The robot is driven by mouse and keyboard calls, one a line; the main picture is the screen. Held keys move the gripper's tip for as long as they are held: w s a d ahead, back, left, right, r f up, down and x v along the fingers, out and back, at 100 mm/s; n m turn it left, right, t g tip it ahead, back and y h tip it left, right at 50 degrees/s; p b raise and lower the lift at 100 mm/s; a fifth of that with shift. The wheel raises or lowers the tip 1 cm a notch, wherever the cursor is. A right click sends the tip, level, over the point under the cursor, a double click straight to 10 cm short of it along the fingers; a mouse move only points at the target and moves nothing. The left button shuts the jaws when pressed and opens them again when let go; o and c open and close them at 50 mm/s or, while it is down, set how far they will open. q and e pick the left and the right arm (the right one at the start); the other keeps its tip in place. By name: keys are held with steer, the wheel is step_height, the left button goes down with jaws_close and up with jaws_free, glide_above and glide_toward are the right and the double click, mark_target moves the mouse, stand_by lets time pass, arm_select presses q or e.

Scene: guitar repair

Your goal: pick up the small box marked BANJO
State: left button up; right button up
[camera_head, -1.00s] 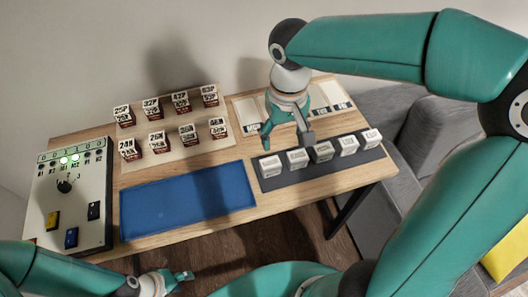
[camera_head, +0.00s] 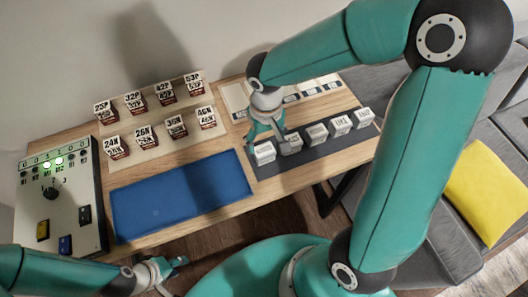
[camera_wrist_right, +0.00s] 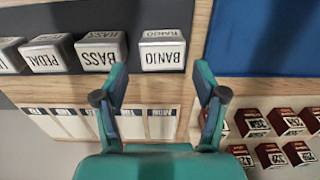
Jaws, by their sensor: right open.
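The small white box marked BANJO (camera_wrist_right: 163,50) shows in the right wrist view, ahead of the fingertips and between their lines. In the head view the BANJO box (camera_head: 264,153) is the leftmost of a row of white boxes; its print is too small to read there. My right gripper (camera_head: 268,139) is just behind and above that box, one finger to each side. In the right wrist view my right gripper (camera_wrist_right: 162,80) is open and empty, apart from the box. My left gripper (camera_head: 168,268) hangs at the front edge, holding nothing visible; its jaw opening is unclear.
The BASS box (camera_wrist_right: 101,50) stands beside BANJO with a small gap. The row is on a dark strip (camera_head: 300,168). A blue mat (camera_head: 180,195) lies to its left. Several small labelled boxes (camera_head: 165,93) stand behind the mat. A control panel (camera_head: 60,210) stands at far left.

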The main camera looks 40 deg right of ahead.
mark_target(264, 149)
steer(key=shift+w+a+f, duration=0.1)
steer(key=shift+w+f, duration=0.05)
steer(key=shift+f, duration=1.25)
steer(key=shift+w+f, duration=0.1)
steer(key=shift+f, duration=1.25)
steer(key=c, duration=1)
